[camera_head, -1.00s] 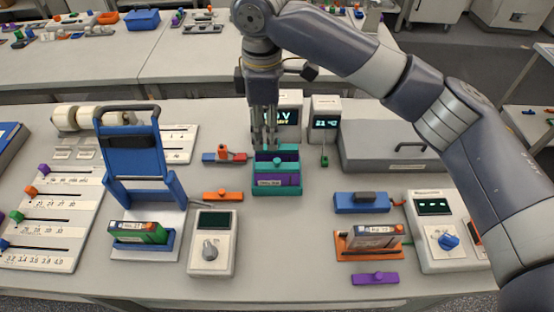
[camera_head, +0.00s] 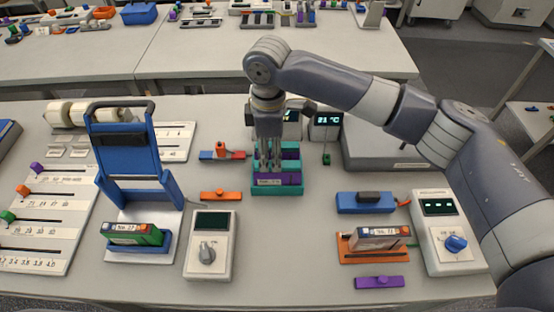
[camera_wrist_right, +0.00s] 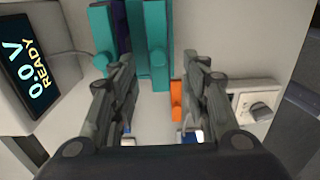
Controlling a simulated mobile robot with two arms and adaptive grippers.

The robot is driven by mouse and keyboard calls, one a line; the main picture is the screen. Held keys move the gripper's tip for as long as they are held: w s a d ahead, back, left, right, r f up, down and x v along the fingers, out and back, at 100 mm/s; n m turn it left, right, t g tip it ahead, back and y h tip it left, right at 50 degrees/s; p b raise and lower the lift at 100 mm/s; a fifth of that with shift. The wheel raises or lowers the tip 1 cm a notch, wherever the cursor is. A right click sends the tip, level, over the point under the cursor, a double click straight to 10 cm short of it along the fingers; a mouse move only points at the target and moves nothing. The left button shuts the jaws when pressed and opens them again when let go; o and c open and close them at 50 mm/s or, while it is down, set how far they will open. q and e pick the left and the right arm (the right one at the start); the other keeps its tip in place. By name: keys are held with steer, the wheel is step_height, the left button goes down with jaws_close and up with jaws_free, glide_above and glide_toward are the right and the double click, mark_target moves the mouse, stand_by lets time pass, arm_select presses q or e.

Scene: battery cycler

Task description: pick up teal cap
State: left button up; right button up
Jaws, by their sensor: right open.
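The teal rack (camera_head: 278,189) stands mid-table in the head view, with a purple slab (camera_head: 290,179) in its front part. In the right wrist view, a teal bar with a rounded knob (camera_wrist_right: 157,38) looks like the teal cap; it lies between the lines of the fingers. Other teal bars and a dark purple slab (camera_wrist_right: 121,27) are beside it, so cap and rack are hard to tell apart. My right gripper (camera_head: 270,168) points down over the rack's left part, open, and hides some of it. It also shows in the right wrist view (camera_wrist_right: 164,68), nothing gripped. My left gripper is out of view.
An orange cap (camera_head: 221,195) lies left of the rack. A blue stand (camera_head: 130,158) and a dial meter (camera_head: 211,240) are farther left. Lit displays (camera_head: 327,121) and a grey box (camera_head: 376,150) stand behind. Bare table lies in front of the rack.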

steer(key=shift+d+f+p, duration=0.2)
steer(key=shift+f+p, duration=0.1)
steer(key=shift+f, duration=1.2)
steer(key=shift+c, duration=0.6)
steer(key=c, duration=0.8)
steer(key=shift+r, duration=0.1)
